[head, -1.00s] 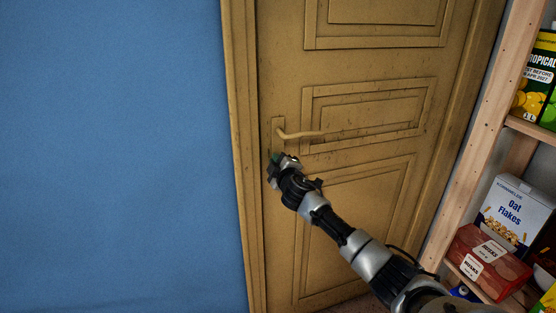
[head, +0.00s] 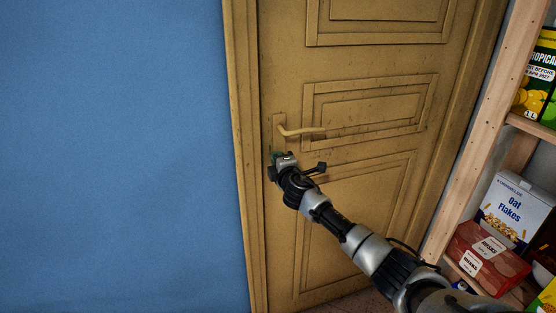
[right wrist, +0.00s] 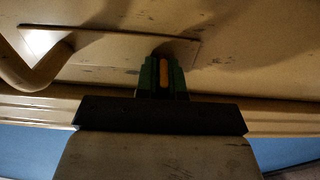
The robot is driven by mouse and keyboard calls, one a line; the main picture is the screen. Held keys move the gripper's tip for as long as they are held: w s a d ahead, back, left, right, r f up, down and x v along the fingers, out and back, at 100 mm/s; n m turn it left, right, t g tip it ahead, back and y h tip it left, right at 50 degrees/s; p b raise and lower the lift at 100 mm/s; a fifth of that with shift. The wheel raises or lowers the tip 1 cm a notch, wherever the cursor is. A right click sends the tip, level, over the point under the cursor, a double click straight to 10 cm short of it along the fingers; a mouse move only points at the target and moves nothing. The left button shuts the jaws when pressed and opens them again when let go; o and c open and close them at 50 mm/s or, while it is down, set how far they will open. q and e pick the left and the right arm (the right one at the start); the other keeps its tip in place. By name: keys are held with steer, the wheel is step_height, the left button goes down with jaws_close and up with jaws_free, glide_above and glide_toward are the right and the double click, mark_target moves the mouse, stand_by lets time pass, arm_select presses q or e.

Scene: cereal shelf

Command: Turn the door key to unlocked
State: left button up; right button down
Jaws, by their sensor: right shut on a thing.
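The tan door (head: 345,175) fills the middle of the head view and looks closed. Its lever handle (head: 303,131) points right, roughly level, from a tall lock plate (head: 279,130). My right gripper (head: 277,158) is at the lower end of that plate, just below the handle. In the right wrist view its green fingers (right wrist: 161,80) are shut on a narrow orange-brown piece, the key (right wrist: 164,74), against the lock plate (right wrist: 115,45). The gripper hides most of the key, so its angle is hard to tell. My left gripper is not in view.
A blue wall (head: 115,150) lies left of the door frame. A wooden shelf (head: 480,140) stands close on the right, with an Oat Flakes box (head: 514,208), a red box (head: 485,258) and a juice carton (head: 538,75). My right arm passes in front of the door.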

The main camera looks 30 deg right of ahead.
steer(key=shift+f, duration=0.1)
steer(key=c, duration=1.3)
jaws_free()
steer(key=v, duration=1)
steer(key=shift+s, duration=0.4)
